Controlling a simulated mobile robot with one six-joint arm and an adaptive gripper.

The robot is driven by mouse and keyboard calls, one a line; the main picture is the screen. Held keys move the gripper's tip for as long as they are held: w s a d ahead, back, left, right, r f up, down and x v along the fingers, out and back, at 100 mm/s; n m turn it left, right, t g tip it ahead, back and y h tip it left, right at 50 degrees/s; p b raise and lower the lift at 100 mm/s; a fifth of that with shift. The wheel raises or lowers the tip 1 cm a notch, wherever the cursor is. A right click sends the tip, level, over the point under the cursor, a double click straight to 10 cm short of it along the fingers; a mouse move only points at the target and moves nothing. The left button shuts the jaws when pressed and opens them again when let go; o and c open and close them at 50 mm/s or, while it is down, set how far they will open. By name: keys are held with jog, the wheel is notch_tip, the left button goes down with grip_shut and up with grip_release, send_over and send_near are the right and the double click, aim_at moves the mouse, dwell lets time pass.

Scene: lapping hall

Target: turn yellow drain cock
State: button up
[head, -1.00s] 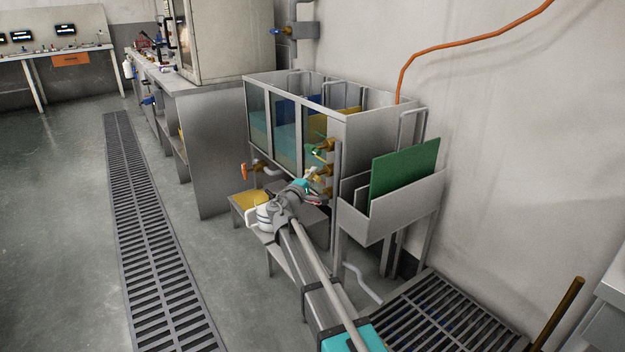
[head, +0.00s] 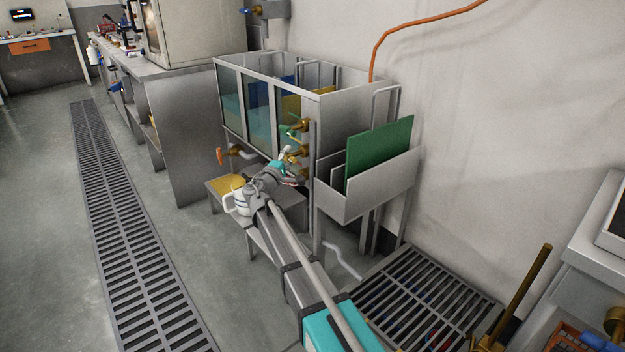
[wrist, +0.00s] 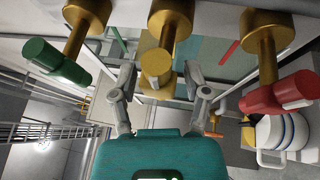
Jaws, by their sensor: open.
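Three brass drain cocks stand in a row on the steel tank (head: 368,98). In the wrist view one has a green handle (wrist: 55,62) at left and one a red handle (wrist: 282,94) at right. The middle cock (wrist: 170,20) has a brass-yellow end turned toward the camera; I take it as the yellow one. It also shows in the head view (head: 298,151). My gripper (wrist: 158,78) is open, with one finger on each side of the middle cock's end. I cannot tell whether either finger touches it. In the head view my gripper (head: 286,169) partly hides the lower cocks.
A white mug with blue bands (wrist: 277,137) stands on a low bench (head: 218,186) close by. An orange-handled valve (head: 220,156) juts out left of the cocks. A steel bin with a green board (head: 380,155) is at right. A floor grating (head: 430,305) lies below.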

jog(key=shift+r+n+p, duration=0.1)
jog(key=shift+n+p, duration=0.35)
jog(key=shift+n, duration=0.05)
jog(key=shift+n+g+y+p, duration=0.8)
jog(key=shift+n+p, duration=0.45)
jog(key=shift+n, duration=0.45)
jog(key=v, duration=1.3)
jog(key=s+d+f+m+g+p, duration=0.1)
jog(key=s+d+f+g, duration=0.1)
jog(key=s+d, duration=0.2)
jog(key=s+d+f+m+g+y+p, duration=0.1)
jog(key=s+d, duration=0.4)
jog(key=d, duration=0.6)
jog(key=s+d+f+m+g+y+p, duration=0.1)
jog(key=s+d+f+g, duration=0.3)
jog(key=d, duration=0.4)
jog(key=shift+s+f+m, duration=0.4)
jog(key=shift+f+m, duration=0.1)
jog(key=shift+d, duration=0.1)
